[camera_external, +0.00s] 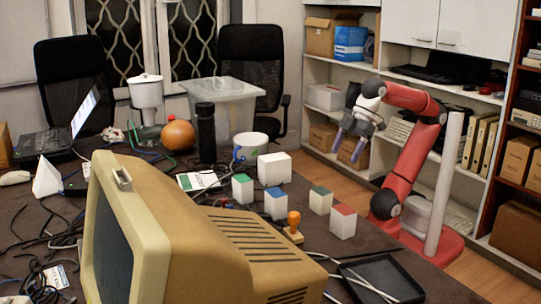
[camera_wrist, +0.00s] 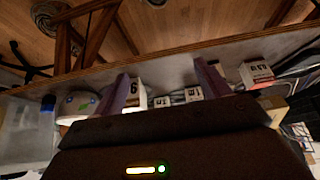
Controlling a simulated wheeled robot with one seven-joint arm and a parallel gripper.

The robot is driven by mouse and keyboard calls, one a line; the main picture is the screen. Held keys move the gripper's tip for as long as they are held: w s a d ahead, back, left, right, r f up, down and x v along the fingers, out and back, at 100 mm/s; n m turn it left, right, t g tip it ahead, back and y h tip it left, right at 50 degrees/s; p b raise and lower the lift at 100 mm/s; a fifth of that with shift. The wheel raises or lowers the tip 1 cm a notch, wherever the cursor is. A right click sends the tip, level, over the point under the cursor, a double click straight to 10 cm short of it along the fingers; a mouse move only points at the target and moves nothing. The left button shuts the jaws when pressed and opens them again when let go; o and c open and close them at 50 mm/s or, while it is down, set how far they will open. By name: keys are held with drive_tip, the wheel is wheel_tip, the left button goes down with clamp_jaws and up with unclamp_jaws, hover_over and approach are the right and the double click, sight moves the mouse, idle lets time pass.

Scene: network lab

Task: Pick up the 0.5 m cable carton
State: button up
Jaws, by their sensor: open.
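Several small white cartons with coloured tops stand on the dark desk in the external view. The red-topped carton (camera_external: 343,222) is nearest the desk's right edge. In the wrist view a carton with a red band (camera_wrist: 257,74) stands at the right, outside the fingers; its small label looks like 0.5 m but is hard to read. My gripper (camera_external: 347,144) is open and empty, raised above and behind the cartons, apart from all of them. In the wrist view its purple fingers (camera_wrist: 163,72) spread left and right, with other labelled cartons beyond them.
Beside it stand a green-topped carton (camera_external: 320,200), a blue-topped carton (camera_external: 275,204), another green-topped carton (camera_external: 243,189) and a larger white box (camera_external: 274,168). An orange-handled stamp (camera_external: 293,224), an old monitor (camera_external: 190,240) and a black tray (camera_external: 385,277) are close. A clear bin (camera_external: 225,85) stands further back.

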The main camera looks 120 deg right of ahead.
wheel_tip(320, 180, up, 6)
drive_tip(key=g+p, duration=0.1)
approach(345, 209)
drive_tip(key=w+a, duration=0.1)
drive_tip(key=w, duration=0.1)
drive_tip(key=f, duration=0.5)
drive_tip(key=shift+d, duration=0.2)
drive_tip(key=x, duration=0.7)
drive_tip(key=shift+w+d+f, duration=0.1)
drive_tip(key=shift+d+f, duration=0.1)
drive_tip(key=shift+d, duration=0.1)
drive_tip(key=c, duration=1.1)
